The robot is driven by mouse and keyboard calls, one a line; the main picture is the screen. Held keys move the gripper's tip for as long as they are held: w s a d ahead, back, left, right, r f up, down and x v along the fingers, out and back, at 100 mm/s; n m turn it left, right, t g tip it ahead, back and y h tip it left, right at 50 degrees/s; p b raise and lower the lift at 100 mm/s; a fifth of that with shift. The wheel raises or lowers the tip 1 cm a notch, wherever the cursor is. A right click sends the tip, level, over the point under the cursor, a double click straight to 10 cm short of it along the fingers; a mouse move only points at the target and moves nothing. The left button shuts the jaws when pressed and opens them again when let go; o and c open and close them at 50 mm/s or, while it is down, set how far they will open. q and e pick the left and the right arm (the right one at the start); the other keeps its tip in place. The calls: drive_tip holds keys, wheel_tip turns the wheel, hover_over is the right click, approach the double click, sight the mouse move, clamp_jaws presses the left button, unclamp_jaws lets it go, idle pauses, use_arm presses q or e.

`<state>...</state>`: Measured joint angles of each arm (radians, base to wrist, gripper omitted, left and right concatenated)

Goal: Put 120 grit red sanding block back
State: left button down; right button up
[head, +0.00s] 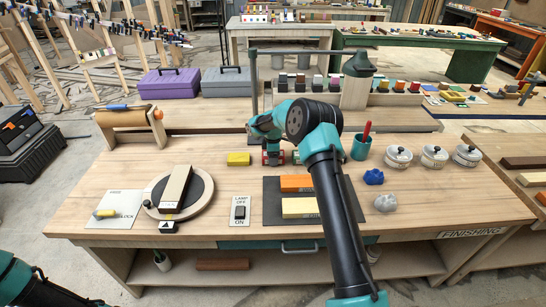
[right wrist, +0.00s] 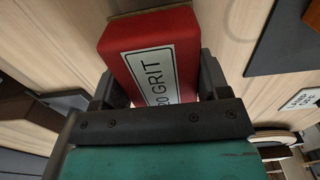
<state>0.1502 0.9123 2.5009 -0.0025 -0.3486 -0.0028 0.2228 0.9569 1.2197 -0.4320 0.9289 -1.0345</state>
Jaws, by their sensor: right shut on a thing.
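The red sanding block (right wrist: 150,45) carries a white label on which "20 GRIT" can be read; the label's start is partly hidden. My right gripper (right wrist: 160,82) is shut on it, one finger on each side. In the head view my right gripper (head: 273,157) is low over the middle of the bench, behind the dark mat (head: 270,205), with a little red showing between its fingers. On the mat lie an orange block (head: 296,183) and a pale yellow block (head: 300,207), partly hidden by my right arm. My left gripper is out of view.
A yellow block (head: 238,158) is left of my right gripper, and a small green thing (head: 296,157) is right of it. A round turntable (head: 200,200), lamp switch plate (head: 240,213), teal cup (head: 361,148) and lidded pots (head: 398,156) stand around.

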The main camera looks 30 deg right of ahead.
drive_tip(key=o, duration=1)
drive_tip(key=shift+f, duration=0.1)
drive_tip(key=shift+c, duration=0.2)
wheel_tip(320, 180, up, 12)
idle(0.4)
